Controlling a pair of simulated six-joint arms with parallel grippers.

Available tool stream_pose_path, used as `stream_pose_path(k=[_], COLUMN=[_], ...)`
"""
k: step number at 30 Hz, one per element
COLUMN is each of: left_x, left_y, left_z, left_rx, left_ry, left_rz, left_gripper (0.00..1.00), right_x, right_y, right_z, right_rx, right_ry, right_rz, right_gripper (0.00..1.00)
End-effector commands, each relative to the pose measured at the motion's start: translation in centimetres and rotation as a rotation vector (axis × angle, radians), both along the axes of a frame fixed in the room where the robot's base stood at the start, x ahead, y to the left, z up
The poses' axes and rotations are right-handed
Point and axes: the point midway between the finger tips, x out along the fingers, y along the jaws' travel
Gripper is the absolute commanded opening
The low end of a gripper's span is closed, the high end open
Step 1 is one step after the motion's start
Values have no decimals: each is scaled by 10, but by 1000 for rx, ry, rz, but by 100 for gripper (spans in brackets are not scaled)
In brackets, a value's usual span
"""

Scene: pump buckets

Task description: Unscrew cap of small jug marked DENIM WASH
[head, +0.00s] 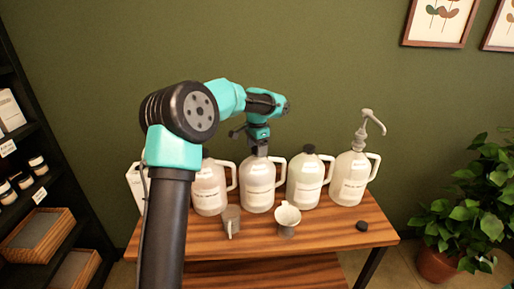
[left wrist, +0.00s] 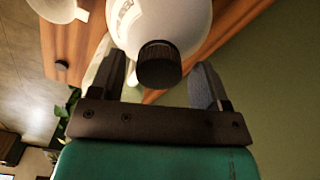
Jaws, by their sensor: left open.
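Several whitish handled jugs stand in a row on the wooden table. My left gripper (head: 259,149) is above the second jug from the left (head: 258,188), pointing down at its top. In the left wrist view, that jug's ribbed black cap (left wrist: 159,65) lies between the two open fingers of the gripper (left wrist: 157,72), with a gap on each side. In the head view the cap is hidden by the gripper. The jug labels are too small to read, so I cannot tell which says DENIM WASH. My right gripper is not in view.
A capped jug (head: 305,182) and a pump-topped jug (head: 350,180) stand to the right, another jug (head: 209,190) to the left. The table's front right is mostly clear.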

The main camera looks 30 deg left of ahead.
Motion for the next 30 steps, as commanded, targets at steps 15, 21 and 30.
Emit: stream_pose_path(k=[15,21,30], left_x=[0,0,0], left_y=[0,0,0], left_z=[0,0,-1], left_rx=[1,0,-1], left_ry=[0,1,0], left_rz=[-496,-687,-791], left_gripper=[70,70,70], right_x=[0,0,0], right_y=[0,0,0], right_z=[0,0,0], right_rx=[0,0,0], right_ry=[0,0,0], right_rz=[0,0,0], right_gripper=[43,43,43])
